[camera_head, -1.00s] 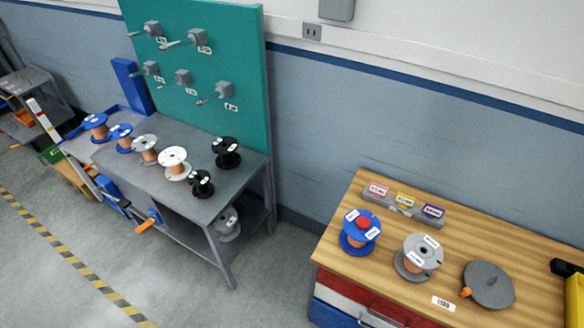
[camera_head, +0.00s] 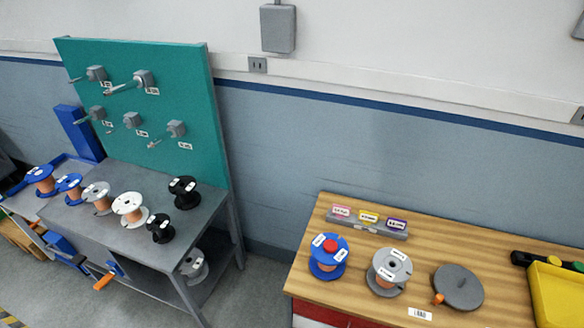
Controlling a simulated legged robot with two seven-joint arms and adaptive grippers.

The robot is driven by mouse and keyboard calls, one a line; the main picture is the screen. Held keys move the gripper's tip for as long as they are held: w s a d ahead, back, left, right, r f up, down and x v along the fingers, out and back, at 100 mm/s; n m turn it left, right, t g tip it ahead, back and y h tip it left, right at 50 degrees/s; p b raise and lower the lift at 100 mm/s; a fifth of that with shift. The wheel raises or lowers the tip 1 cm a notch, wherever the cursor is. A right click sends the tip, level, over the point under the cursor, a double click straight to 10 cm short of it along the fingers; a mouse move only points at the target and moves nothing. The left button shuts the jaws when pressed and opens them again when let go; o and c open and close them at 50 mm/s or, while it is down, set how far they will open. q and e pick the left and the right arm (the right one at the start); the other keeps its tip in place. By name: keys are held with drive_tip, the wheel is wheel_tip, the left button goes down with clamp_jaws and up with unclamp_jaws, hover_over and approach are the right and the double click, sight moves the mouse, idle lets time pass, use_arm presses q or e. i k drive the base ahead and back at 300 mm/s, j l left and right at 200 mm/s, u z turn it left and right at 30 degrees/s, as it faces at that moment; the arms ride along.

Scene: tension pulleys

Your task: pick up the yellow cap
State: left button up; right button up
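No cap that I can clearly tell as yellow shows. A yellow label (camera_head: 368,217) sits between a pink and a purple one on a small grey rack (camera_head: 399,234) at the back of the wooden bench. At the right edge is a yellow tray (camera_head: 556,297), cut off by the frame. A small yellow piece (camera_head: 554,261) is at its back rim; whether it is a cap I cannot tell. A red cap (camera_head: 330,246) sits on top of a blue spool (camera_head: 327,263). Neither of my grippers is in view.
The wooden bench (camera_head: 460,240) also holds a grey spool (camera_head: 388,270) and a grey disc with an orange knob (camera_head: 458,288). A black object (camera_head: 526,259) lies by the tray. At left, a grey table (camera_head: 160,238) with several spools stands before a teal board (camera_head: 175,80).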

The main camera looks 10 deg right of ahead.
sight(552, 260)
drive_tip(key=z, duration=2.45)
drive_tip(key=i+l+u, duration=0.1)
drive_tip(key=l, duration=0.25)
drive_tip(key=i+l+u, duration=0.1)
drive_tip(key=i+l, duration=0.15)
drive_tip(key=i+l+u, duration=0.1)
drive_tip(key=l, duration=0.3)
drive_tip(key=i+l+u, duration=0.1)
drive_tip(key=i+l, duration=0.15)
drive_tip(key=l, duration=0.15)
